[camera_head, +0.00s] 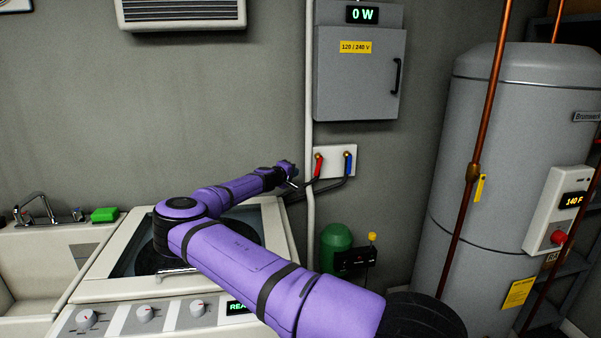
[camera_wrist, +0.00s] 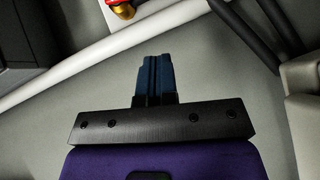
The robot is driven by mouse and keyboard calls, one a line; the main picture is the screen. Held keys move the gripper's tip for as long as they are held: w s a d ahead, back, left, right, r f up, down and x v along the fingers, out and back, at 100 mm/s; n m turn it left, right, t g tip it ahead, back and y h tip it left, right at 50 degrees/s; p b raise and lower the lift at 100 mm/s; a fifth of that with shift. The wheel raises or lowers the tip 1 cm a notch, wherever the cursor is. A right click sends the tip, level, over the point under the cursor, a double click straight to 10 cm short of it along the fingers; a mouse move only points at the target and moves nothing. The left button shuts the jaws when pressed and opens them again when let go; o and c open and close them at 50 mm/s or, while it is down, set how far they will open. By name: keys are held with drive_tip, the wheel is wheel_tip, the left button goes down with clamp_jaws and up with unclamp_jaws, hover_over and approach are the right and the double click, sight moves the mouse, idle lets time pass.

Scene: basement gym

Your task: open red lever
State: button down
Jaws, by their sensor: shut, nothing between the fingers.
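The red lever (camera_head: 319,167) sits on a white wall plate (camera_head: 334,173) below the grey electrical box, beside a blue lever (camera_head: 348,164). Both levers hang down from brass fittings, with dark hoses below them. My gripper (camera_head: 291,178) is just left of the plate, apart from the red lever. In the wrist view my gripper (camera_wrist: 153,58) is shut, its dark blue fingers together with nothing between them. A bit of red and a brass fitting (camera_wrist: 124,11) show at the top edge of that view, cut off by the frame.
A white pipe (camera_head: 309,120) runs vertically left of the plate. A washer (camera_head: 285,235) and sink (camera_head: 40,250) stand to the left. A green tank (camera_head: 335,243) is below the plate; a grey water heater (camera_head: 490,150) stands to the right.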

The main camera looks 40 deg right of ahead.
drive_tip(key=shift+v, duration=2.4)
